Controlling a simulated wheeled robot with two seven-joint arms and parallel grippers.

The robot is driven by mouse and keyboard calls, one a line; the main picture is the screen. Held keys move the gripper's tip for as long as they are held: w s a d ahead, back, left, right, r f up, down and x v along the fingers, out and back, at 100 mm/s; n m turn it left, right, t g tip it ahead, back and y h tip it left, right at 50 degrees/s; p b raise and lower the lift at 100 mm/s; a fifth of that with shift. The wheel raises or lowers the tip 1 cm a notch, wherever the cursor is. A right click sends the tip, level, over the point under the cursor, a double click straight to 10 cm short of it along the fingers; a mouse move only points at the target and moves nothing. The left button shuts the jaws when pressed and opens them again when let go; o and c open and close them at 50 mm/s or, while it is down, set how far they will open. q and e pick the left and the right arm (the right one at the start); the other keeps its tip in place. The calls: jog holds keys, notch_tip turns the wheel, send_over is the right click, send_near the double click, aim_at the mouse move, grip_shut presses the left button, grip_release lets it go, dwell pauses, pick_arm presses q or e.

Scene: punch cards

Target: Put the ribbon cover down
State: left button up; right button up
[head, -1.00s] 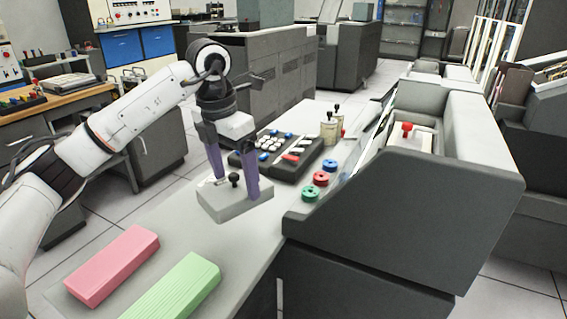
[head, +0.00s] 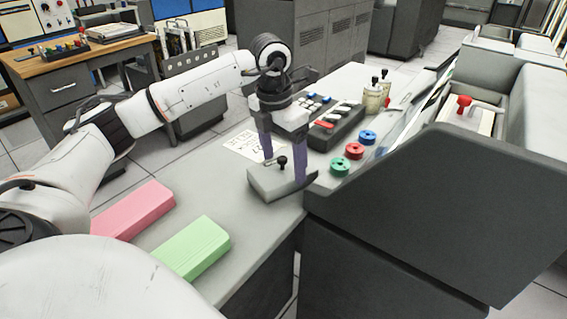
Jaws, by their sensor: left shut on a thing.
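The ribbon cover (head: 272,186) is a flat light-grey block with a small black knob on top. It is in the head view, at the right edge of the grey desk top (head: 215,180). My left gripper (head: 284,170) points down, shut on the cover, with its purple fingers at either side of the knob. The cover looks level and is at or just above the desk; I cannot tell whether it touches. My right gripper is not in view.
A pink block (head: 135,210) and a green block (head: 192,247) lie at the front left. A keyboard (head: 337,125) is behind the gripper, with a paper sheet (head: 243,146) left. Green, red and blue spools (head: 354,151) stand right, beside the dark machine (head: 440,200).

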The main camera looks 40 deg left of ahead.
aim_at(278, 171)
pick_arm(q)
jog(key=shift+f, duration=0.45)
jog(key=shift+f, duration=0.2)
jog(key=o, duration=1.1)
jog(key=shift+o, duration=0.2)
jog(key=shift+r, duration=0.1)
notch_tip(278, 171, up, 12)
jog(key=s+p, duration=0.1)
jog(key=p, duration=0.1)
jog(key=shift+s, duration=0.2)
jog(key=shift+r, duration=0.1)
